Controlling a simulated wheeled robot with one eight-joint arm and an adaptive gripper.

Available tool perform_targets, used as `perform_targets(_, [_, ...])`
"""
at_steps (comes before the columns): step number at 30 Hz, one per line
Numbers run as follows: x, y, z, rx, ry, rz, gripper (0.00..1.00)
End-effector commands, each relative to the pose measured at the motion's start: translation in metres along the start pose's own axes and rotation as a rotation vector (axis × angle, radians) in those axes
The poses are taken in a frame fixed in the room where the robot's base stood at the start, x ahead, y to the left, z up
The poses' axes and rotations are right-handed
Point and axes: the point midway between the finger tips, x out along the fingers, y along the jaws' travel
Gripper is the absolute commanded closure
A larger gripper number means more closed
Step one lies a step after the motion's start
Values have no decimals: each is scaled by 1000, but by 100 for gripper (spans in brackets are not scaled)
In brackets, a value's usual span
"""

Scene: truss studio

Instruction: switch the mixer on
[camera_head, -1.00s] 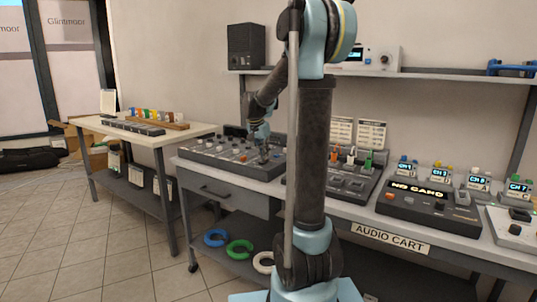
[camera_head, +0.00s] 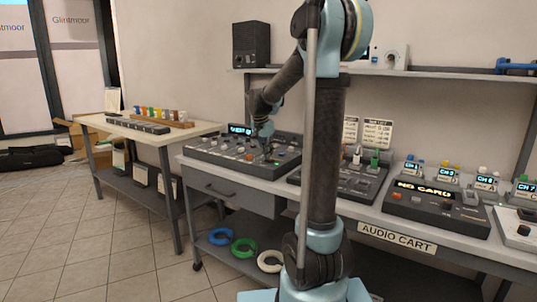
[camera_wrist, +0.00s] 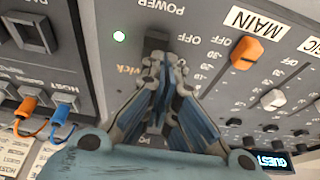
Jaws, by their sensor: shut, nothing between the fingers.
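The mixer (camera_head: 215,150) is the grey console at the left end of the audio cart, with rows of knobs and a lit blue display (camera_head: 240,129) at its back edge. My gripper (camera_head: 267,150) is at the mixer's right part. In the wrist view my gripper (camera_wrist: 158,60) is shut and empty, its fingertips at a dark power switch (camera_wrist: 155,44) beside the upside-down POWER label. The fingertips partly hide the switch, and I cannot tell whether they touch it. A small light (camera_wrist: 119,36) beside the label glows whitish green.
An orange MAIN fader (camera_wrist: 247,51) and a white fader (camera_wrist: 272,99) stand near the fingers. Orange (camera_wrist: 25,106) and blue plugs (camera_wrist: 63,106) with cables are on the other side. A second console (camera_head: 350,187) sits right of the mixer, partly behind my arm.

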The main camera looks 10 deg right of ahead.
Motion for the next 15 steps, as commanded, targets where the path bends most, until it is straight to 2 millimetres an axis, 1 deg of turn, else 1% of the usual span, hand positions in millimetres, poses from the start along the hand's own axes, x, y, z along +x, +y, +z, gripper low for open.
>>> perform_targets(5, [0,1,-1,2,0,0,100])
perform_targets(8, [-4,1,-2,2,0,1,100])
perform_targets(11, [-13,2,-7,4,0,1,100])
perform_targets(15, [-34,3,-16,7,-1,3,100])
